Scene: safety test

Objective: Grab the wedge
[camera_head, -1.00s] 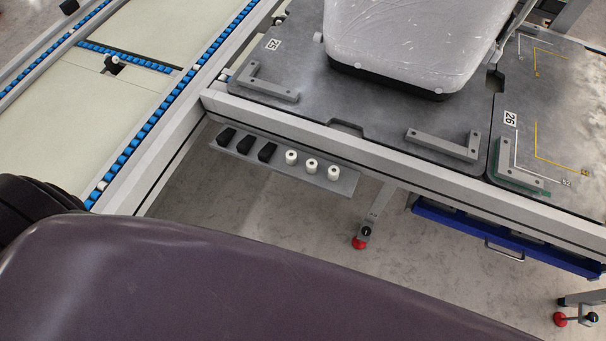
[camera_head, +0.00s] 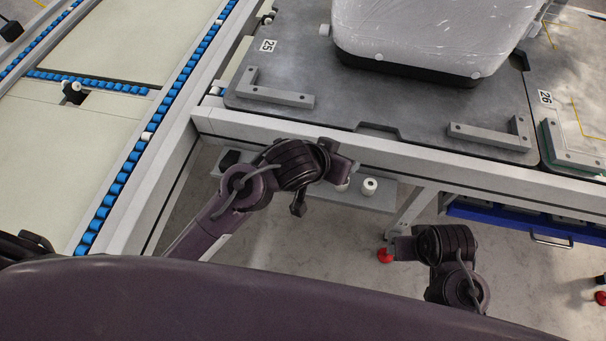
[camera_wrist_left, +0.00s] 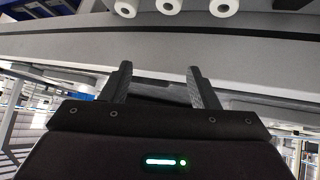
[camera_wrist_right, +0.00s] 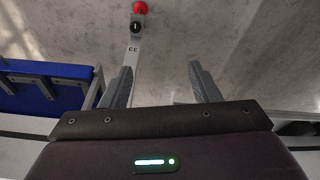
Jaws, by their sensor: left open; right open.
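Black wedge-shaped blocks sit on a narrow grey shelf under the table's front edge. In the head view one black wedge (camera_head: 230,158) shows at the shelf's left end; my left arm covers the others. In the left wrist view a dark block (camera_wrist_left: 291,4) shows at the top right edge, only partly in frame. My left gripper (camera_wrist_left: 160,84) is open and empty, with the table's rail ahead of it and the shelf parts beyond. My right gripper (camera_wrist_right: 160,86) is open and empty, over the floor, right of the shelf and apart from the wedges.
A white roller (camera_head: 369,186) stands on the grey shelf (camera_head: 383,202); several rollers show in the left wrist view (camera_wrist_left: 168,5). The table rail (camera_head: 440,173) runs above the shelf. A conveyor (camera_head: 120,180) is at the left.

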